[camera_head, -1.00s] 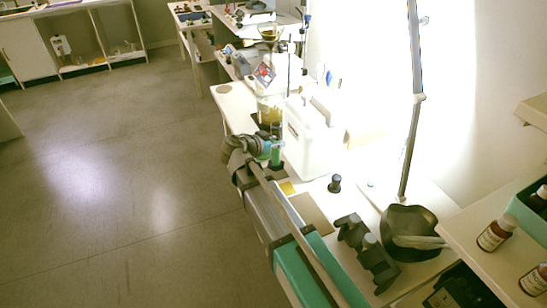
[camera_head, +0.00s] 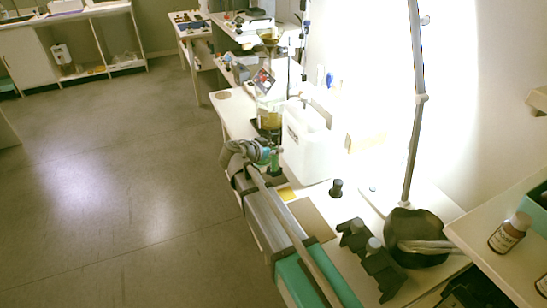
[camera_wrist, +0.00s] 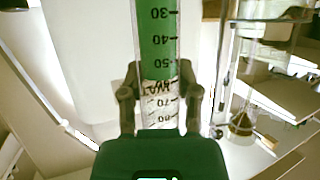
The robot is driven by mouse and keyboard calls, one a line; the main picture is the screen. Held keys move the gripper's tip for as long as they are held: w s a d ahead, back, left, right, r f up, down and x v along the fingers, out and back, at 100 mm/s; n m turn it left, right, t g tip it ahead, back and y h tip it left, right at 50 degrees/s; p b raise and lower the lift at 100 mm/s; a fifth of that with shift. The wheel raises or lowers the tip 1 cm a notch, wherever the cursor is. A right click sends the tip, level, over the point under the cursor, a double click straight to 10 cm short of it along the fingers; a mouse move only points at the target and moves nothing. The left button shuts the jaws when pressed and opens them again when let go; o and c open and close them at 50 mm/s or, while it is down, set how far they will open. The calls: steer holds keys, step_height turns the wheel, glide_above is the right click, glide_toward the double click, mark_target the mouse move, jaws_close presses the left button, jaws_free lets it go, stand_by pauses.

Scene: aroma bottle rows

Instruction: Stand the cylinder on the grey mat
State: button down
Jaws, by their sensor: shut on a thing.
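The cylinder (camera_wrist: 157,40) is a clear graduated tube with green contents and black scale marks. It stands between the two fingers of my gripper (camera_wrist: 160,92) in the wrist view, and the gripper is shut on it. In the head view the gripper (camera_head: 268,153) and the cylinder's green part (camera_head: 277,160) are above the left edge of the bench, left of a white container. The cylinder's base is hidden in the wrist view. A flat grey-brown square (camera_head: 312,217), perhaps the grey mat, lies on the bench beside my arm, partly hidden by it.
The white container (camera_head: 305,145) stands close right of the gripper. A small dark bottle (camera_head: 336,187), a black holder (camera_head: 372,258) and a dark bowl (camera_head: 415,225) stand nearer on the bench. A yellow piece (camera_head: 287,194) lies beside the arm. Open floor (camera_head: 120,180) is at left.

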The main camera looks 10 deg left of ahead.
mark_target(271, 156)
steer(key=shift+w+f+b, duration=0.1)
steer(key=shift+f+b, duration=1.35)
steer(key=shift+f, duration=0.25)
steer(key=shift+f, duration=0.1)
steer(key=shift+c, duration=1.6)
jaws_free()
steer(key=shift+a+r, duration=0.1)
steer(key=shift+r, duration=0.15)
steer(key=p+v, duration=0.4)
steer(key=v, duration=0.8)
steer(key=shift+p, duration=0.35)
steer(key=shift+f, duration=0.1)
